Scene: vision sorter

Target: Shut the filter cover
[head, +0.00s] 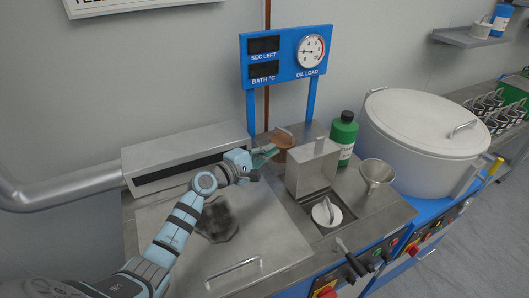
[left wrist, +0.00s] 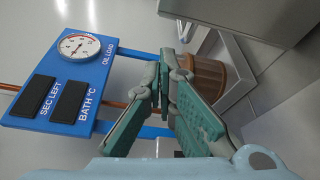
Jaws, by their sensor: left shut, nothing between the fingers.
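The filter cover looks to be the upright metal lid (head: 311,172), standing open behind a square well. A white round part with a handle (head: 327,212) sits in that well. My left gripper (head: 271,153) is left of the raised lid, apart from it, near a brown cylinder (head: 283,147). Its teal fingers also show in the left wrist view (left wrist: 168,70), closed together and empty. The brown cylinder shows there too (left wrist: 205,76), beside a grey metal edge. My right gripper is not in view.
A green bottle (head: 343,135) and metal funnel (head: 376,174) stand right of the lid, near a large lidded pot (head: 425,120). A blue gauge panel (head: 287,54) stands behind. A flat steel cover with a handle (head: 234,273) lies at front left.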

